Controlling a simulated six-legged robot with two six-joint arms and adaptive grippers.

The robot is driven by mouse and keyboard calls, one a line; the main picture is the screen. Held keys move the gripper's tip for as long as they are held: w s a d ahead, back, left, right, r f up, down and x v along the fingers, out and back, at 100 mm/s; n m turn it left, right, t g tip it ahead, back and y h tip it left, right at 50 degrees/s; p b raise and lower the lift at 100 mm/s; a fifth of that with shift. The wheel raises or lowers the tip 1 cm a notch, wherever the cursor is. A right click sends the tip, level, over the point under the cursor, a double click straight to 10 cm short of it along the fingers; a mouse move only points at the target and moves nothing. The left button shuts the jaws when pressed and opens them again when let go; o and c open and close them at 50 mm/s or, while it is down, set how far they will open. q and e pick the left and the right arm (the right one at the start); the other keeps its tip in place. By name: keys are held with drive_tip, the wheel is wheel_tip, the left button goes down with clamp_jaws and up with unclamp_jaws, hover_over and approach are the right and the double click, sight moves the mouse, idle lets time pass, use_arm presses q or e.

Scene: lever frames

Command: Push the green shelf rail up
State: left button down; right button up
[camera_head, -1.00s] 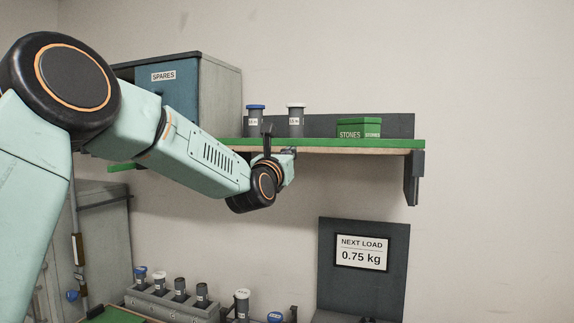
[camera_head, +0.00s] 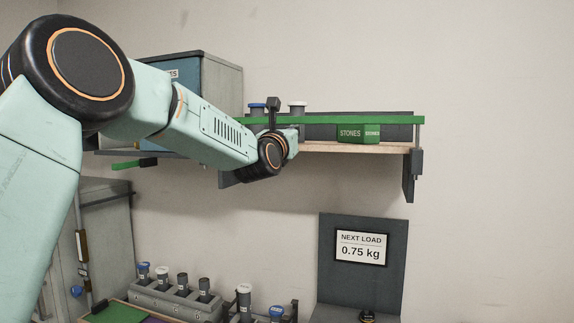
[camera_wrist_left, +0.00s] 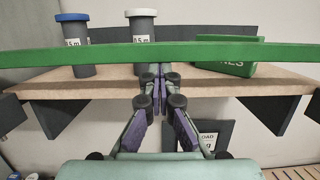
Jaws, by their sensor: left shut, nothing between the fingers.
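The green shelf rail (camera_head: 350,120) is a long level bar above the front edge of the wooden shelf (camera_head: 350,146), with a gap below it. It also spans the left wrist view (camera_wrist_left: 100,56), crossing in front of the jars and the box. My left gripper (camera_head: 294,135) is at the shelf front, partly hidden by its own wrist in the head view. In the left wrist view its fingers (camera_wrist_left: 160,70) are shut and empty, their tips at the rail's lower edge. I cannot tell for certain whether they touch it. My right gripper is not in view.
A green STONES box (camera_head: 350,133) and two jars, one blue-lidded (camera_wrist_left: 73,45) and one white-lidded (camera_wrist_left: 141,40), stand on the shelf behind the rail. A dark bracket (camera_head: 410,178) holds the right end. A cabinet (camera_head: 222,85) stands left. Several capped cylinders (camera_head: 182,284) are below.

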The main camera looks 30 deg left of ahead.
use_arm(q)
drive_tip(key=s+d+f+b, duration=0.2)
drive_tip(key=s+f, duration=0.4)
drive_tip(key=s, duration=0.3)
drive_tip(key=shift+s+d+f+b, duration=0.15)
drive_tip(key=shift+s+d+b, duration=0.2)
drive_tip(key=shift+b, duration=0.45)
drive_tip(key=shift+a, duration=0.15)
